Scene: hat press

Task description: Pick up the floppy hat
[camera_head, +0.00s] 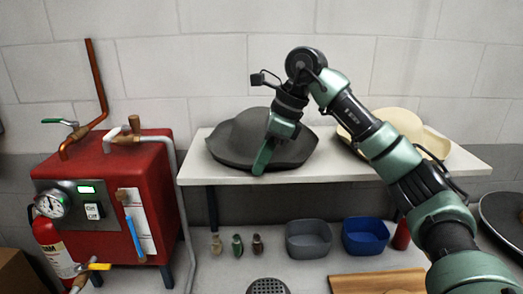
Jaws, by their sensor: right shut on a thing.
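A dark grey floppy hat (235,143) lies on the white shelf (335,172), brim down. My right gripper (262,168) reaches down in front of the hat and is shut on its brim at the front right edge. A green finger covers part of the brim. A second, cream-coloured hat (398,120) lies on the shelf to the right, partly hidden behind my right arm. My left gripper is not in view.
A red boiler (113,180) with pipes, a gauge and a blue-handled lever stands at left. Below the shelf are a grey bin (308,240), a blue bin (366,237) and several small bottles. A wooden board (375,281) lies lower right.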

